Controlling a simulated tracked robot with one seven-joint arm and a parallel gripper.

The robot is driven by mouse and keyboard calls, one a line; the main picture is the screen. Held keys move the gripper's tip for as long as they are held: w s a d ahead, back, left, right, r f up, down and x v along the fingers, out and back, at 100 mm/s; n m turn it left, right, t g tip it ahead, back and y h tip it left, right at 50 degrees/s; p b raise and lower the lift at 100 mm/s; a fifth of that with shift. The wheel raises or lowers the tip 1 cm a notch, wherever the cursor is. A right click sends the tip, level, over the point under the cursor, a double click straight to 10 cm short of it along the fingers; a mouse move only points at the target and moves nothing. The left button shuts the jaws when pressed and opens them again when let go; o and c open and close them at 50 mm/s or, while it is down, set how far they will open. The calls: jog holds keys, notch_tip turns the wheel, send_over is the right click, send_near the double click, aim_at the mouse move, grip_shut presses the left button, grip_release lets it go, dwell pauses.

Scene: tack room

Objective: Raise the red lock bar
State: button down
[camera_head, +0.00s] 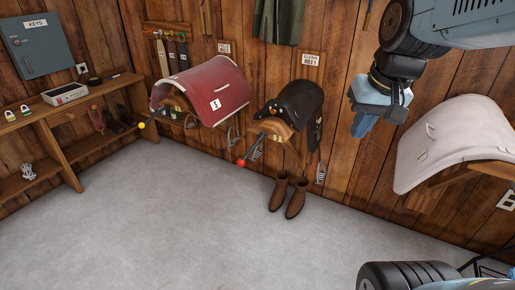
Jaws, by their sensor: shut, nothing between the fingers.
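A lock bar with a red ball end (240,163) sticks out below the black saddle (297,100) on its wooden rack. The bar slants down and left from the rack to the red ball. My gripper (361,127) hangs at the upper right, pointing down, shut and empty. The bar's far end, at the rack, is hard to make out.
A similar bar with a yellow ball (141,125) is under the red-covered saddle (212,90). A pale covered saddle (462,140) is at right. Brown boots (287,195) stand below the black saddle. A wooden shelf (72,145) lines the left wall. The grey floor (170,215) is open.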

jog(key=w+a+f+m+g+y, duration=0.1)
jog(key=w+a+f+g+y, duration=0.45)
jog(key=w+f, duration=0.6)
jog(key=m+t+y, duration=1.2)
jog(key=m+y, duration=0.4)
jog(key=m, duration=0.3)
send_near(252, 148)
notch_tip(252, 148, down, 9)
jog(key=s+d, duration=0.2)
jog(key=d, duration=0.1)
jog(key=shift+w+a+r, duration=0.2)
jog(key=shift+a+r, duration=0.05)
jog(key=s+d+r+x, duration=0.1)
jog(key=r+x, duration=0.1)
jog(key=x, duration=1)
jog(key=shift+a+r, duration=0.15)
jog(key=shift+r, duration=0.35)
